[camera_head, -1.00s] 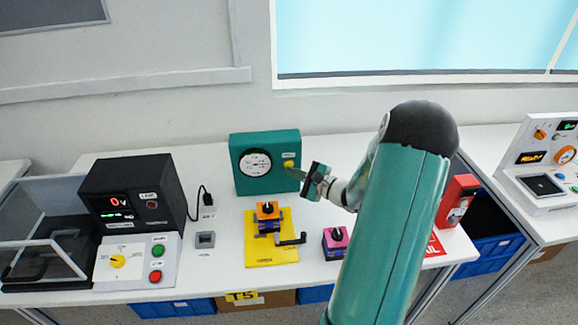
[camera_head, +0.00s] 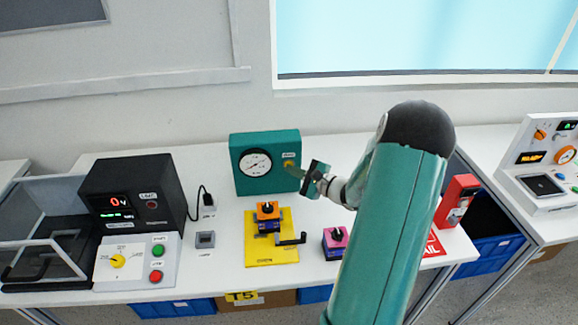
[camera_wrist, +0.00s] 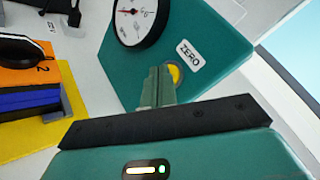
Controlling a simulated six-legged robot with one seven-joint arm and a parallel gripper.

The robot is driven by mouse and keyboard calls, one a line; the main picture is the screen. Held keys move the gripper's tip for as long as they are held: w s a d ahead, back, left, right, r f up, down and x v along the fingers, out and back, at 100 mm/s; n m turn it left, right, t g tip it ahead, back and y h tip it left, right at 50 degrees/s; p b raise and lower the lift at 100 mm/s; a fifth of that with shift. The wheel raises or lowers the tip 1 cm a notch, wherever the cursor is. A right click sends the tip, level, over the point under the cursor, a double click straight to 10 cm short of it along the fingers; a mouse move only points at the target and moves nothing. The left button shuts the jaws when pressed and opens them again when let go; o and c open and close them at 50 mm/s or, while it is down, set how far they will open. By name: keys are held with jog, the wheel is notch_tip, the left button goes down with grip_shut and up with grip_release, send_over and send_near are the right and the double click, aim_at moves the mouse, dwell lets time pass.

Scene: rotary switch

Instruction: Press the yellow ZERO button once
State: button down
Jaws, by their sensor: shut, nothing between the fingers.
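The yellow ZERO button (camera_head: 289,164) is on the front of a teal box (camera_head: 246,185) with a round white dial (camera_head: 255,163). In the wrist view the button (camera_wrist: 175,74) sits below the ZERO label (camera_wrist: 189,54), its left part hidden by my fingers. My gripper (camera_head: 295,170) is shut and empty, with its fingertips right at the button in the head view. In the wrist view the closed fingers (camera_wrist: 158,85) overlap the button's left edge. I cannot tell whether they touch it.
A yellow plate (camera_head: 262,257) with an orange-topped block (camera_head: 268,211) and a pink block (camera_head: 335,239) stand in front of the teal box. A black meter unit (camera_head: 160,180) is at left. A red box (camera_head: 458,198) is at right.

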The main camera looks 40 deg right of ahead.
jog(key=shift+s+a, duration=0.45)
jog(key=shift+s, duration=0.25)
jog(key=shift+s+a, duration=0.75)
jog(key=shift+s, duration=0.3)
jog(key=shift+s+a, duration=0.7)
jog(key=shift+s, duration=0.35)
